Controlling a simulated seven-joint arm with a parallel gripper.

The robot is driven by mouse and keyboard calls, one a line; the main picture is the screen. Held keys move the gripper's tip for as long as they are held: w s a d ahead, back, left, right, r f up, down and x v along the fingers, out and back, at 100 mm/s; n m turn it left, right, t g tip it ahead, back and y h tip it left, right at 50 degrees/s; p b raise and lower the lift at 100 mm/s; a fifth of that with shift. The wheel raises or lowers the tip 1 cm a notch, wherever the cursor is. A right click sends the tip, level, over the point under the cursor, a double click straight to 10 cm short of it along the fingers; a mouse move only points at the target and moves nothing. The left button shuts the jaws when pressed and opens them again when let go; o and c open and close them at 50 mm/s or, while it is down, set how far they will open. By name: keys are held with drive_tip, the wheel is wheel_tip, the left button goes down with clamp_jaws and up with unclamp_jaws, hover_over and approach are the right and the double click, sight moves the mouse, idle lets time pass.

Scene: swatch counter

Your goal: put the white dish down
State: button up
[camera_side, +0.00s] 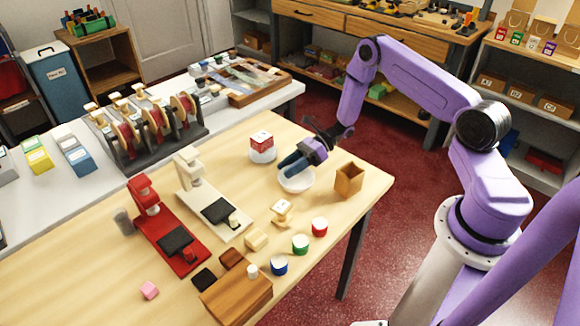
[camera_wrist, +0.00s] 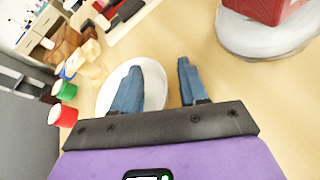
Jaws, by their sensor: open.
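The white dish (camera_side: 299,186) sits on the light wooden table near its right end, appearing to rest on the tabletop. It also shows in the wrist view (camera_wrist: 155,92), partly covered by one finger. My gripper (camera_side: 287,164) is just above the dish in the side view, with its blue-grey fingers low over it. In the wrist view my gripper (camera_wrist: 160,63) is open, with a clear gap between the fingers. The left finger overlaps the dish and the right one lies beyond its rim. Nothing is held between them.
A white round container with a red block (camera_side: 262,146) stands close behind the dish. An open wooden box (camera_side: 348,181) is to its right. Red (camera_side: 319,227), green (camera_side: 300,244) and blue (camera_side: 279,265) pots stand in front. A cream press (camera_side: 205,195) stands left.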

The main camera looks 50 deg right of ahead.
drive_tip(key=shift+r, duration=0.15)
drive_tip(key=shift+d+r, duration=0.1)
drive_tip(key=shift+d, duration=0.2)
drive_tip(key=v, duration=1.1)
drive_tip(key=shift+s+d+r, duration=0.1)
drive_tip(key=shift+s+d, duration=0.05)
drive_tip(key=shift+d, duration=0.05)
drive_tip(key=w+a+m, duration=0.1)
drive_tip(key=w+a+r+h, duration=0.1)
drive_tip(key=w+a+r+m+h, duration=0.1)
drive_tip(key=w, duration=0.1)
drive_tip(key=shift+a+r+m+t, duration=0.1)
drive_tip(key=shift+a+m+t, duration=0.2)
drive_tip(key=shift+t, duration=0.1)
drive_tip(key=a+r+m+t+h, duration=0.3)
drive_tip(key=a+r+m+h, duration=0.4)
drive_tip(key=a+r+m, duration=0.7)
drive_tip(key=s+d+r+m+g+h, duration=0.1)
drive_tip(key=s+m, duration=0.7)
drive_tip(key=s, duration=0.8)
drive_tip(key=s+r+m+g+h, duration=0.2)
drive_tip(key=s+m+g, duration=0.4)
drive_tip(key=s, duration=1.1)
drive_tip(key=m+h, duration=0.1)
drive_tip(key=m, duration=0.2)
drive_tip(key=shift+d+m, duration=0.3)
drive_tip(key=shift+d, duration=0.1)
